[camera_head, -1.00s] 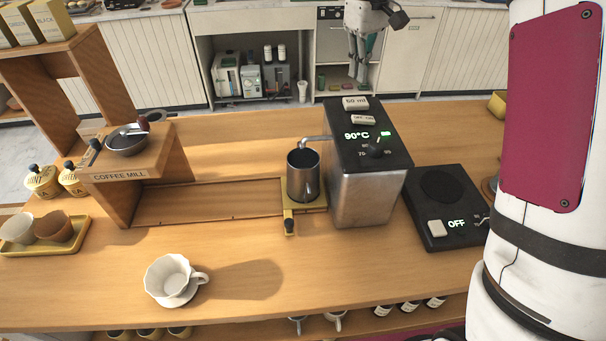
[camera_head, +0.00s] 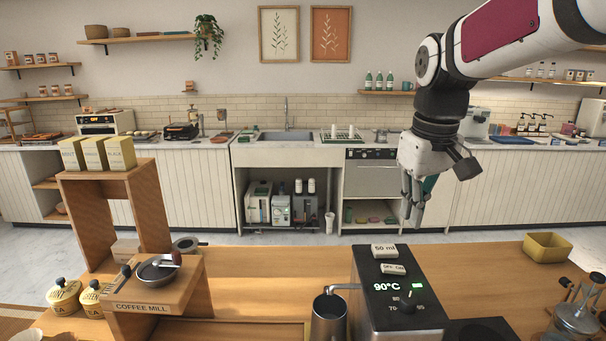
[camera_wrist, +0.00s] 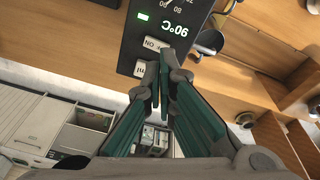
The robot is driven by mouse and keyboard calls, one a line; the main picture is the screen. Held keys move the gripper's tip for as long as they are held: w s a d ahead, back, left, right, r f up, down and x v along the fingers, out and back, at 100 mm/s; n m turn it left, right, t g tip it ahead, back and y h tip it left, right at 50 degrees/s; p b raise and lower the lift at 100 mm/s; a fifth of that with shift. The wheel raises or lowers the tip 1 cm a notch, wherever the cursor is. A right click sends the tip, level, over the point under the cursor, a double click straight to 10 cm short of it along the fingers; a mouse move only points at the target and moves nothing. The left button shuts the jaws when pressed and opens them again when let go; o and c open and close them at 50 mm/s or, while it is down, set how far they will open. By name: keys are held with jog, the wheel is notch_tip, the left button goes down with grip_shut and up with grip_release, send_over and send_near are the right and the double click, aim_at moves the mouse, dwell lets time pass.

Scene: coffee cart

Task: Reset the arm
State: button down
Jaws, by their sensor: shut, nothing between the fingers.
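My gripper (camera_head: 413,212) hangs from my raised arm in the head view, fingers pointing down, above and behind the hot-water dispenser. In the wrist view my gripper (camera_wrist: 161,82) has its green-lined fingers together with nothing between them. The dispenser (camera_head: 395,290) is a metal box with a black top reading 90°C. Its black top also shows in the wrist view (camera_wrist: 150,30), beyond the fingertips. A metal jug (camera_head: 329,318) stands under its spout, cut off by the lower picture edge.
The wooden coffee mill stand (camera_head: 160,285) with a dark bowl (camera_head: 157,268) is on the counter at left. A shelf with tea boxes (camera_head: 95,152) rises behind it. A yellow bin (camera_head: 547,247) and glassware (camera_head: 575,318) are at right. Air around my gripper looks clear.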

jog(key=s+f+m+t, duration=0.1)
jog(key=s+m, duration=0.1)
jog(key=s, duration=0.9)
jog(key=s+f+m+t, duration=0.1)
jog(key=s+f+t, duration=0.1)
jog(key=s, duration=0.8)
jog(key=shift+s+f+m, duration=0.3)
jog(key=shift+s+m, duration=0.05)
jog(key=shift+m, duration=0.05)
